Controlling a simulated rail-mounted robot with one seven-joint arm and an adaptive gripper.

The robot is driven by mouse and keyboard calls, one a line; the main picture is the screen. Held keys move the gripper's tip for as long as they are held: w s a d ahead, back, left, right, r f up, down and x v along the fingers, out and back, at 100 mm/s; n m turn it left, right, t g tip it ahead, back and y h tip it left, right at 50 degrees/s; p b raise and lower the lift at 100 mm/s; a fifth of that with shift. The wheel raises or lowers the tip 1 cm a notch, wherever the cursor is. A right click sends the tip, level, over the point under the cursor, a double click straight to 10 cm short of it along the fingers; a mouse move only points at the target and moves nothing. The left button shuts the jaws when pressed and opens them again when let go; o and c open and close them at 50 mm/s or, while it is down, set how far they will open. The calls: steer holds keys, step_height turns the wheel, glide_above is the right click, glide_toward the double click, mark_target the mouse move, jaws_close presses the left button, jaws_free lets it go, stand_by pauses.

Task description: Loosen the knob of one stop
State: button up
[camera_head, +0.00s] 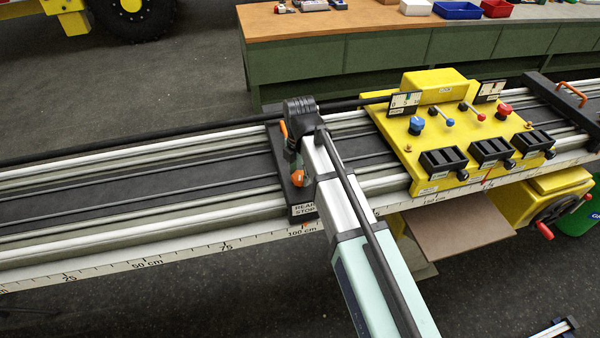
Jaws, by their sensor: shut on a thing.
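The rear stop (304,211) is a dark bar lying across the rails near the 100 cm mark. It has an orange handle (283,129) towards its far end and a rounded orange knob (298,178) nearer its front end. My gripper (292,158) points down over this stop and is shut, apparently on the orange knob. The contact is partly hidden by my gripper and arm. A second stop (545,88) with an orange handle (572,94) lies across the rails at the far right.
A yellow control carriage (428,160) with levers and black boxes sits on the rails just right of my arm. A dark boom rod (150,138) runs along the back. The rails (120,215) left of the rear stop are clear. A workbench (380,25) stands behind.

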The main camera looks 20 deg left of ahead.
mark_target(300, 175)
steer(key=shift+s+f, duration=0.1)
stand_by(0.3)
steer(key=o, duration=1.2)
step_height(300, 175, up, 12)
steer(key=shift+r, duration=0.1)
